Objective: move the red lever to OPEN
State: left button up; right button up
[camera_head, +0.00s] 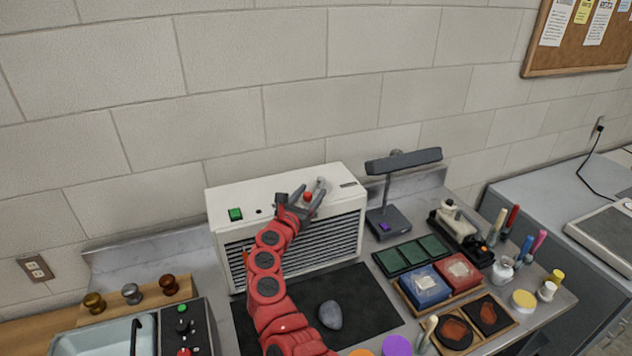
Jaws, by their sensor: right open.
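A white louvred box (336,230) stands against the wall at the back of the bench. My right arm reaches up in front of it, and my right gripper (303,189) is at its top face, with the fingers apart. A small red knob (308,197) shows between the fingers; I cannot tell whether they touch it, or whether it is the lever's handle. A green button (235,214) is on the box's top left. A second red knob (184,352) is on the dark control panel (198,330) at lower left. No OPEN mark is readable. My left gripper is out of view.
A grey stone (330,314) lies on the black mat (372,300) beside my forearm. A dark lamp (390,222) stands right of the box. Sample trays, bottles and pens crowd the right side. A sink (95,338) is at lower left.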

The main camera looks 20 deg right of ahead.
jog(key=shift+x, duration=0.9)
jog(key=shift+s+a, duration=0.1)
jog(key=shift+c, duration=0.5)
jog(key=shift+f, duration=0.1)
grip_shut()
